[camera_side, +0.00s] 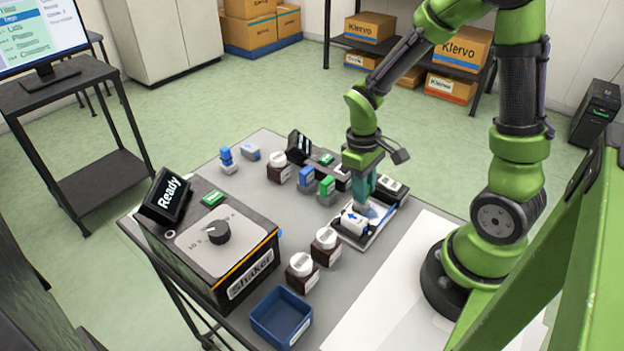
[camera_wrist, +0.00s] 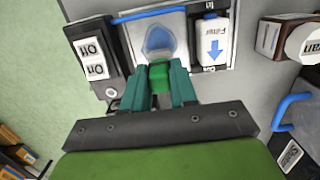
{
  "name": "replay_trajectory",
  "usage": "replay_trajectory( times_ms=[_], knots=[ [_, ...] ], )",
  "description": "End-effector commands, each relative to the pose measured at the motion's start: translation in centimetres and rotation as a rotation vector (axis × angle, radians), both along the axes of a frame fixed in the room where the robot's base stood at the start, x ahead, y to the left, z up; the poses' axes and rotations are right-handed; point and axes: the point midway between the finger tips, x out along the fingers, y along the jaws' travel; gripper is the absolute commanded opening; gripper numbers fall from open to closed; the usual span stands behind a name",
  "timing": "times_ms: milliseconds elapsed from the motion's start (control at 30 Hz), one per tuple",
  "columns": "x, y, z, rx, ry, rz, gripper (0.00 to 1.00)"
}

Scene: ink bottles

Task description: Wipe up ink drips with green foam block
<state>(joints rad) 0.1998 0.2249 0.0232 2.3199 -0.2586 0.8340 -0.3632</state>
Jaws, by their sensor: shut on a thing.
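In the wrist view, my gripper (camera_wrist: 161,84) is shut on the green foam block (camera_wrist: 159,76), which sits between its two teal fingers. A blue ink patch (camera_wrist: 160,42) lies on a pale plate just beyond the block. In the side view, my gripper (camera_side: 362,198) points down over a tray (camera_side: 378,232), and bluish ink (camera_side: 373,212) shows close to the fingertips. The foam block is hard to make out there. I cannot tell whether the block touches the plate.
A white filter (camera_wrist: 212,42) with a blue arrow stands beside the ink. An On/Off switch box (camera_wrist: 94,58) is on the other side. A shaker (camera_side: 216,245), brown bottles (camera_side: 326,247) and a blue bin (camera_side: 282,318) share the table. The white sheet (camera_side: 395,290) is clear.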

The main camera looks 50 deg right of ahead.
Motion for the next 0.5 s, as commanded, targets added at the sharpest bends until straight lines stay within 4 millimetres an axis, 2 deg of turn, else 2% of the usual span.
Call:
replay_trajectory(
  times_ms=[300,500],
  knots=[
    [-1.6,0.0,0.1,0.0,0.0,-0.001,0.0],
    [-2.0,0.0,0.1,0.0,-0.001,-0.001,0.0]
  ],
)
